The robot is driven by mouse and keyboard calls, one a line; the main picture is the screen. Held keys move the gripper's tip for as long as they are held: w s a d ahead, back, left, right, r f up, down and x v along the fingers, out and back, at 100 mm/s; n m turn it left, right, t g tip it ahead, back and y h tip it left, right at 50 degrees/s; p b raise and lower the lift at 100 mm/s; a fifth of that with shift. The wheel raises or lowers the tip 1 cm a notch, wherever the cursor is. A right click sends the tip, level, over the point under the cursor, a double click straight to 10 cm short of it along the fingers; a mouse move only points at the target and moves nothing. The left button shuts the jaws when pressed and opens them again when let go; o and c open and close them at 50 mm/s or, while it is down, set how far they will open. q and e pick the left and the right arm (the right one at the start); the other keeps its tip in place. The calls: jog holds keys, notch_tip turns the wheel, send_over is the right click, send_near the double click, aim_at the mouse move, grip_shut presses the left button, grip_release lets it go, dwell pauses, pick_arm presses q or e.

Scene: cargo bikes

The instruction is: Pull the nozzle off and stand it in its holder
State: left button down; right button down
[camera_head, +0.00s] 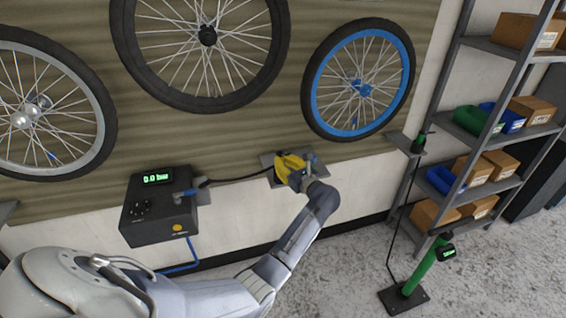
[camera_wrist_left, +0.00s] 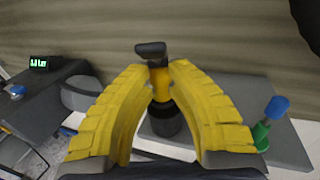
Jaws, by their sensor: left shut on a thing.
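My left gripper (camera_head: 289,166), with yellow fingers, is at a small grey wall shelf (camera_head: 267,160) below the wheels. In the left wrist view its fingertips (camera_wrist_left: 161,72) close on both sides of a yellow nozzle (camera_wrist_left: 160,84) with a black head. The nozzle is upright, and its lower end is at a black round holder (camera_wrist_left: 165,124) on the grey shelf (camera_wrist_left: 235,88). I cannot tell whether it is fully seated. In the head view my gripper hides most of the nozzle and holder. My right gripper is not in view.
A black inflator box (camera_head: 158,207) reading 0.0 bar is left, with a dark hose (camera_head: 238,178) running to the shelf. A green part with a blue cap (camera_wrist_left: 276,108) stands right of the holder. A blue-rimmed wheel (camera_head: 358,80) hangs above; a green pump (camera_head: 424,268) stands right.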

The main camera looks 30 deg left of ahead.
pick_arm(q)
jog(key=shift+f, duration=0.9)
dwell(0.7)
jog(key=c, duration=1)
grip_release()
jog(key=shift+d, duration=0.1)
jog(key=v, duration=1)
dwell(0.7)
